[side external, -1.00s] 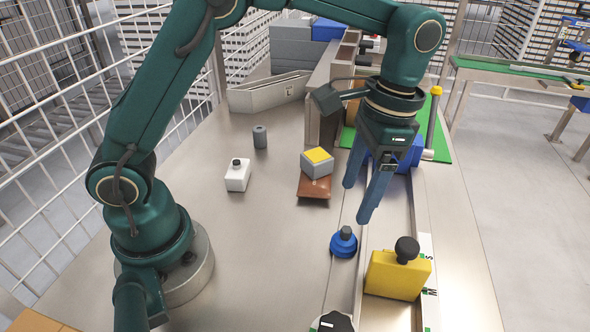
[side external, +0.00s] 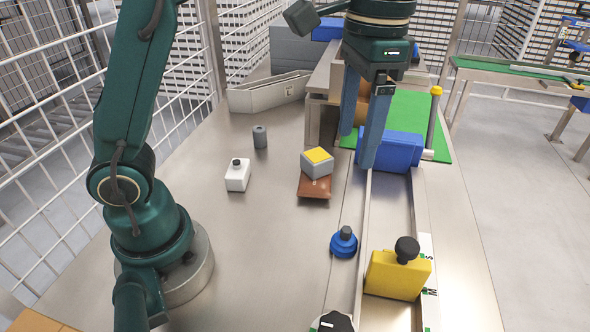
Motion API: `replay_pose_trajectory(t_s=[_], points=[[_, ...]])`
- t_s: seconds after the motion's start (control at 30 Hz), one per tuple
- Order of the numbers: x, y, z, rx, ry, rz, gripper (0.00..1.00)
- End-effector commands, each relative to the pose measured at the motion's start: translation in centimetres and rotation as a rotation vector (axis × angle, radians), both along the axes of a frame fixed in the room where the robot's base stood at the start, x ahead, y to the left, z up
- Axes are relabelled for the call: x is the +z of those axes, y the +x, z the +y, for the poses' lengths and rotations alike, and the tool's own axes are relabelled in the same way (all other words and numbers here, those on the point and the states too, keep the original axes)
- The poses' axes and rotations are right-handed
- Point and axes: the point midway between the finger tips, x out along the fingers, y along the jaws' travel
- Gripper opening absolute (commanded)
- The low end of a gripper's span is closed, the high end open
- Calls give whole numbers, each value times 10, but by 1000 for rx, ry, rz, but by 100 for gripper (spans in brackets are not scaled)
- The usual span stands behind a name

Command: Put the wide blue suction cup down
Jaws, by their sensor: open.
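The wide blue suction cup (side external: 344,243) stands upright on the metal table, left of the rail, with its dark stub on top. My gripper (side external: 354,152) is open and empty. Its two blue fingers point down, well above and behind the cup in the picture, apart from it.
A yellow block with a black knob (side external: 397,276) stands right of the cup. A grey box with a yellow top (side external: 317,162) sits on a brown packet (side external: 314,187).

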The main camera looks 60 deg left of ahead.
Motion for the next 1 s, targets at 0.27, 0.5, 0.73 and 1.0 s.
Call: replay_pose_trajectory(t_s=[0.27, 0.5, 0.73, 1.0], points=[[10, -47, 33, 139, -50, -221, 77], [-14, -89, 52, 249, -80, -399, 77], [-37, -109, 59, 308, -94, -500, 77], [-42, -112, 60, 318, -96, -515, 77]])
